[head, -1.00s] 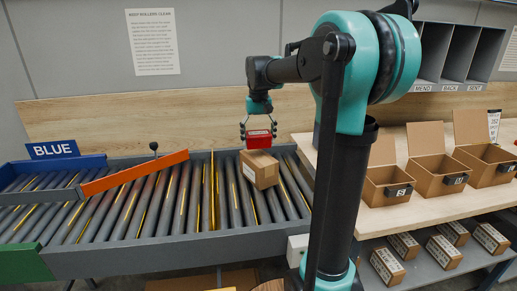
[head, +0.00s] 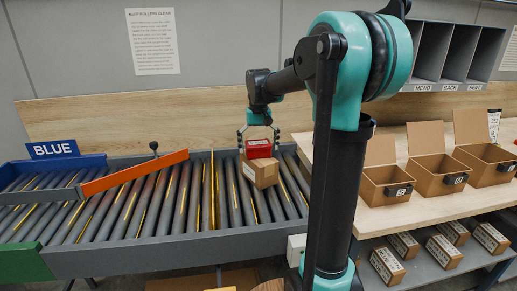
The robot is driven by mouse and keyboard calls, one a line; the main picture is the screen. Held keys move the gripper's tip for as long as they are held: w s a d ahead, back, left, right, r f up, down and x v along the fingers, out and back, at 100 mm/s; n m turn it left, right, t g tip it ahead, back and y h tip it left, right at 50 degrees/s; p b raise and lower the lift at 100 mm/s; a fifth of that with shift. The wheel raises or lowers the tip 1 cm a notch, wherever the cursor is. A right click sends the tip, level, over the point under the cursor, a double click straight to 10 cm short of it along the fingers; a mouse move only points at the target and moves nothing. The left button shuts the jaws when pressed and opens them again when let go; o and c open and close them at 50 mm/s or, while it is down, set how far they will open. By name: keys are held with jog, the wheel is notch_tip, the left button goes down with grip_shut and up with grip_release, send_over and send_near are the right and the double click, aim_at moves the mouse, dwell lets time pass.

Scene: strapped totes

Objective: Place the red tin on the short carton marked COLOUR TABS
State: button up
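The red tin (head: 259,149) sits on top of a brown carton (head: 260,174) on the roller conveyor, towards its right end. The carton has a pale label on its side, too small to read. My gripper (head: 259,146) is right above the tin, pointing down. Its dark fingers stand on either side of the tin, spread wider than it, and look open with small gaps. The exact contact between tin and carton top is hard to see at this size.
The roller conveyor (head: 150,243) has an orange bar (head: 134,172) slanting across it and a blue BLUE sign (head: 52,149) at left. Open boxes (head: 386,187) stand on the wooden bench at right, with labelled cartons (head: 387,266) on the shelf below.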

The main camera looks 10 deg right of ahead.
aim_at(259, 144)
notch_tip(259, 144, up, 12)
jog(key=shift+r, duration=0.15)
dwell(0.7)
